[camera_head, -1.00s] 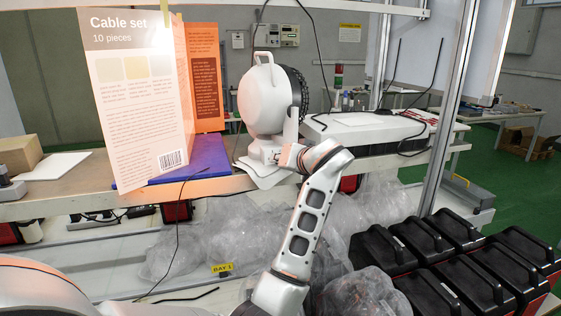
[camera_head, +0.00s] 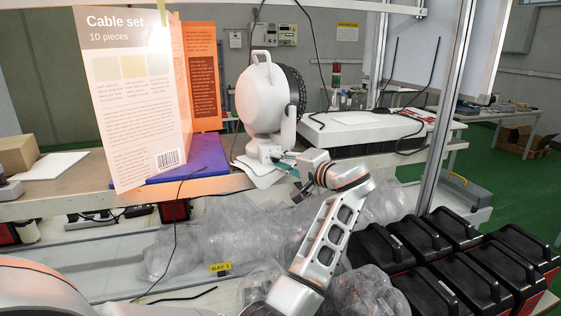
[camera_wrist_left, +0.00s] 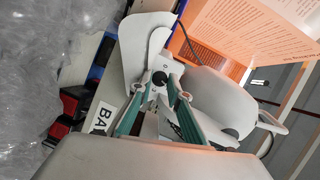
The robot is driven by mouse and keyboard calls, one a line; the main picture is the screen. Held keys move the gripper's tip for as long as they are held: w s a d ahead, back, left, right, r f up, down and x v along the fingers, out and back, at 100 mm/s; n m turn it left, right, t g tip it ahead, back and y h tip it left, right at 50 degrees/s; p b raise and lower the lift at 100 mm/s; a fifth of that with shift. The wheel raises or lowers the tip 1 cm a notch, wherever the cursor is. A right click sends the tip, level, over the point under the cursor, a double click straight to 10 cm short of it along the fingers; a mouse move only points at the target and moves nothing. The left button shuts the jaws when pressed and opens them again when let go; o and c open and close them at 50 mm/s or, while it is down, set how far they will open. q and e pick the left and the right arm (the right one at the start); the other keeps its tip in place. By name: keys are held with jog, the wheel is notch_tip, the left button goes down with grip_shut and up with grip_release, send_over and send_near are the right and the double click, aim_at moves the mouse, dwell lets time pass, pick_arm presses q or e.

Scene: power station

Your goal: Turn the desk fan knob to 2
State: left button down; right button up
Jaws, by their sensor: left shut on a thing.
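The white desk fan (camera_head: 262,100) stands upright on the bench, its round head tilted and its base (camera_head: 263,153) near the front edge. It also shows in the left wrist view (camera_wrist_left: 215,98), where a dark round knob (camera_wrist_left: 159,78) sits on its base. My left gripper (camera_head: 283,161) reaches the front of the fan base from the right. In the wrist view its teal fingers (camera_wrist_left: 160,88) close in on both sides of the knob, shut on it. The number the knob points to cannot be read. My right gripper is not in view.
A white box (camera_head: 355,128) lies to the right. Plastic-wrapped items (camera_head: 215,240) and several black cases (camera_head: 455,275) are below the bench.

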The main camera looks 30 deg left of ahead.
pick_arm(q)
jog(key=shift+m+y, duration=0.3)
jog(key=shift+m, duration=0.5)
jog(key=c, duration=1.9)
grip_release()
jog(key=shift+f, duration=0.1)
jog(key=shift+d, duration=0.1)
